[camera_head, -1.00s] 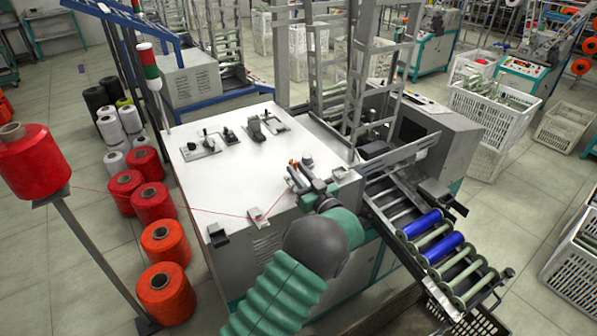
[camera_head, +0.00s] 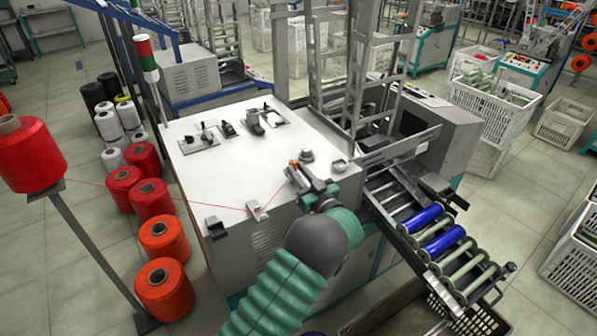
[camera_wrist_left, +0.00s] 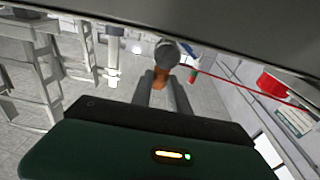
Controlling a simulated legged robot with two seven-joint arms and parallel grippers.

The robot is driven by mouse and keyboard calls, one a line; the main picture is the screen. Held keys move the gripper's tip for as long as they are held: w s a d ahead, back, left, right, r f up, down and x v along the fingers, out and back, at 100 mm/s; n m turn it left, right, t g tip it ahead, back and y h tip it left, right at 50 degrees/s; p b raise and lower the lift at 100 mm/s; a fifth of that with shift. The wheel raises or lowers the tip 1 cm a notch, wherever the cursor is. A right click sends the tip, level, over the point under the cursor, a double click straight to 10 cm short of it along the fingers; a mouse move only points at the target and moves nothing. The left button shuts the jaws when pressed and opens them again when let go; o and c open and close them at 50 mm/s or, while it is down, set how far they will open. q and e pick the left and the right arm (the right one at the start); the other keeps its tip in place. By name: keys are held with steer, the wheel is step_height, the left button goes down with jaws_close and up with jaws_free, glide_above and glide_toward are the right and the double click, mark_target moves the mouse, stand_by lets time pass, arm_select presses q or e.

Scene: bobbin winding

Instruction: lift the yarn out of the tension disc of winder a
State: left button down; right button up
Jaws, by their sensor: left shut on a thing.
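A thin red yarn (camera_head: 130,195) runs from the red cone (camera_head: 28,150) on a stand to a small metal fitting (camera_head: 257,209) at the front edge of the winder's white top (camera_head: 215,180). It bends there and rises to my left gripper (camera_head: 295,172), which is over the front right of the top. In the left wrist view the gripper (camera_wrist_left: 162,82) is shut with an orange piece (camera_wrist_left: 159,75) between its fingers. The yarn (camera_wrist_left: 235,81) reaches the fingertips there from the right. Whether that fitting is the tension disc, and whether yarn is inside it, I cannot tell.
A grey round knob (camera_head: 307,155) stands close beyond my left gripper. A rack with blue and green rollers (camera_head: 440,242) is at right. Several red and orange cones (camera_head: 162,242) stand on the floor at left. The middle of the white top is mostly clear.

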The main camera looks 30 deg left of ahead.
arm_select(q)
steer(key=shift+f, duration=0.45)
steer(key=shift+r, duration=0.1)
steer(key=shift+r+p, duration=0.75)
steer(key=shift+r, duration=0.7)
step_height(320, 180, up, 3)
steer(key=shift+p, duration=1)
